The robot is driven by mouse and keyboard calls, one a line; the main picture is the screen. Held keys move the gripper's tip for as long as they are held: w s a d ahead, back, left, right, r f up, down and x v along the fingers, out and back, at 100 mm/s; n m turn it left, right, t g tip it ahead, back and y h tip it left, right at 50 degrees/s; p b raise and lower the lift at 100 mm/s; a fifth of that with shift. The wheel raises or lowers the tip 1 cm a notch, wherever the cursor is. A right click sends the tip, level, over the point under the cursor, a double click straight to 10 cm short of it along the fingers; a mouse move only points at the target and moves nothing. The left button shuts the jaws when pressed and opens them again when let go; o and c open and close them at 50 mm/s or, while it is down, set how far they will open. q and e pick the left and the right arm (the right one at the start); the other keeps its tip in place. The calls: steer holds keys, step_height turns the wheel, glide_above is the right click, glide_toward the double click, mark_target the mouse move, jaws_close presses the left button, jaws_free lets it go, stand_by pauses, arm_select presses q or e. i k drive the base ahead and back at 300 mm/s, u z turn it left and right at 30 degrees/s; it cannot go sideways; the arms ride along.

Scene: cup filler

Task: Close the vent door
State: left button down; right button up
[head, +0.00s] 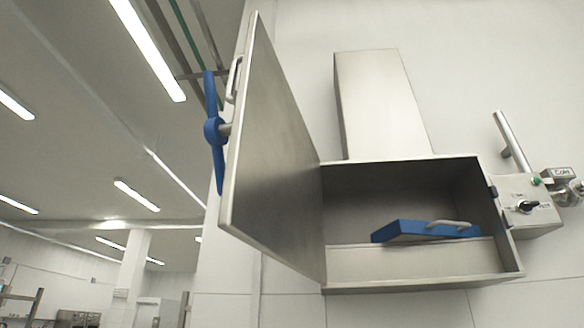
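The vent door (268,150) is a large grey metal panel, hinged on the left side of the open vent box (423,268) and swung wide out to the left. A blue two-armed handle (213,132) on a short shaft and a pale grip bar (234,79) are on the door's outer side. Inside the box lies a blue flat piece (405,229) with a light grey handle, slightly tilted. Neither of my grippers shows in the head view.
A metal duct (382,105) rises from the top of the box along the white wall. A control box (527,205) with a black knob and a green button is fixed at the right, with a metal lever (512,140) above it. The room at the left is open.

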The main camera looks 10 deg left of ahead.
mark_target(272, 203)
steer(key=u, duration=0.05)
steer(key=k, duration=0.2)
steer(key=u, duration=1.35)
steer(key=i, duration=0.9)
steer(key=z, duration=1.15)
